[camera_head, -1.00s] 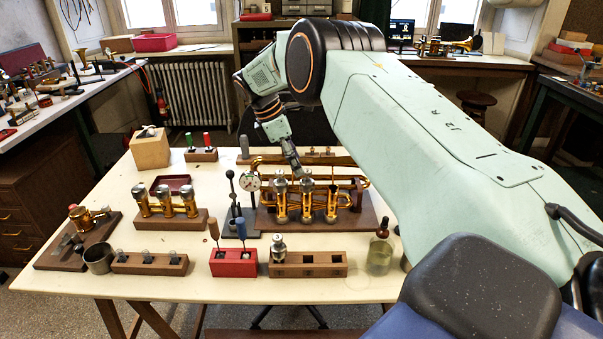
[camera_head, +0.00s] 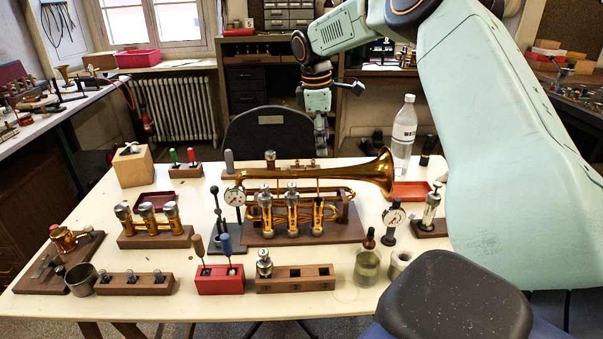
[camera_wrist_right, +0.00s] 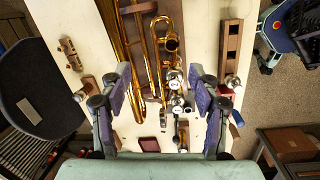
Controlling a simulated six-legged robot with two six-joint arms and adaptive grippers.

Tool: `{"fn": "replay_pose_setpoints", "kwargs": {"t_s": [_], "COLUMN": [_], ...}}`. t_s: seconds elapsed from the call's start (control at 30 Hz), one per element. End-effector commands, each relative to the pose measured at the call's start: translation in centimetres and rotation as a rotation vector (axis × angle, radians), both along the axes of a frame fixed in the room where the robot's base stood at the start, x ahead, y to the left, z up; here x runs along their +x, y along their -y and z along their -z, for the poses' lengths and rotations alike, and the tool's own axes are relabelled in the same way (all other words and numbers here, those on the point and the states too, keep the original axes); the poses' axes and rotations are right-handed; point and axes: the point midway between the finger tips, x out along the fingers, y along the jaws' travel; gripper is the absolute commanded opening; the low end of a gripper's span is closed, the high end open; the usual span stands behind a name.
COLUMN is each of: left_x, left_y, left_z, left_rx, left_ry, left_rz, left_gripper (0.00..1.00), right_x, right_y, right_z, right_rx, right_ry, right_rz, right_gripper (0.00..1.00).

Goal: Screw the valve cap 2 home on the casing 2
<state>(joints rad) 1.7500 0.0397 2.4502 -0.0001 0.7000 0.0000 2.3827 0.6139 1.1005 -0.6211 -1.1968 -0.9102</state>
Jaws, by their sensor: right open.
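The brass horn lies on a wooden stand (camera_head: 345,232) in the middle of the table. Its middle casing, casing 2 (camera_head: 292,215), stands upright with the silver valve cap 2 (camera_head: 292,188) on top. I cannot tell how far the cap is screwed down. The left casing (camera_head: 266,212) also has a silver top; the right casing (camera_head: 318,215) shows none. My right gripper (camera_head: 321,148) is raised behind the horn, clear of the caps. In the wrist view the right gripper (camera_wrist_right: 161,75) is open and empty, with silver-topped casings (camera_wrist_right: 175,80) between its fingers in the picture. My left gripper is not in view.
A wooden block (camera_head: 300,282) with a piston marked 3 (camera_head: 264,262) stands in front. The bell (camera_head: 385,172) and a bottle (camera_head: 404,132) are at right.

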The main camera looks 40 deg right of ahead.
Motion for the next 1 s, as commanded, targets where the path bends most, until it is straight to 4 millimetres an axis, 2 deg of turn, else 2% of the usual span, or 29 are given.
{"fn": "replay_pose_setpoints", "kwargs": {"t_s": [0.03,0.17,0.33,0.47,0.67,0.77,1.0], "left_x": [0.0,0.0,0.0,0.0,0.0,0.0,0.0], "left_y": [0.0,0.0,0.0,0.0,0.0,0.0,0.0], "left_z": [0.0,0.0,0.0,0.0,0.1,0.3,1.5], "left_rx": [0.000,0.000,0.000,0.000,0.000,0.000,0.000], "left_ry": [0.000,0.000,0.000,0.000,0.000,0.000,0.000], "left_rz": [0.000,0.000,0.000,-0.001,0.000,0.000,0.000], "left_gripper": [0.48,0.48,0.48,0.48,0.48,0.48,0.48], "right_x": [-0.8,-1.6,-1.4,-0.3,0.8,1.0,2.3], "right_y": [0.1,-1.0,-4.7,-6.1,-6.0,-6.0,-5.9], "right_z": [1.1,4.2,7.7,8.2,8.0,8.8,12.2], "right_rx": [0.031,0.100,0.203,0.244,0.274,0.273,0.270], "right_ry": [0.044,0.175,0.316,0.395,0.444,0.441,0.440], "right_rz": [0.056,0.216,0.418,0.537,0.649,0.655,0.654], "right_gripper": [0.62,0.62,0.62,0.62,0.62,0.62,0.62]}}
